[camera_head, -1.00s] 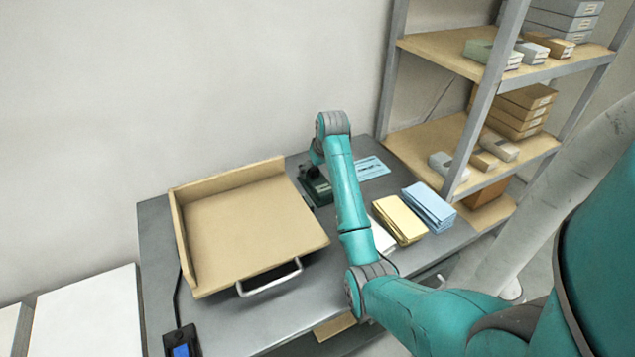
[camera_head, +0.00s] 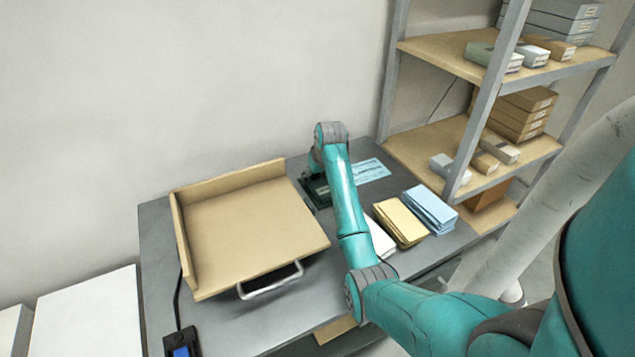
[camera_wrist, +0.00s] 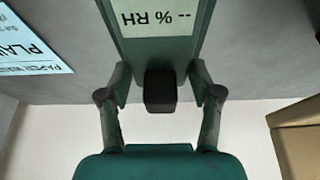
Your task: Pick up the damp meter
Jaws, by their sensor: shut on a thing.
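The damp meter (camera_wrist: 160,45) is a dark green body with a pale label reading "-- % RH", upside down in the wrist view. Its dark green body (camera_head: 318,190) also shows partly behind my arm in the head view, on the grey bench. My gripper (camera_wrist: 160,80) has a finger against each side of the meter and is shut on it. A small black block (camera_wrist: 160,92) shows between the fingers. In the head view my arm hides most of the gripper.
A tan tray (camera_head: 255,220) with a metal handle stands to the left, close to the meter. A blue printed sheet (camera_head: 368,171) lies to its right. Yellow (camera_head: 400,222) and blue (camera_head: 430,209) stacks lie near the shelving (camera_head: 430,140). A corded device (camera_head: 182,345) sits front left.

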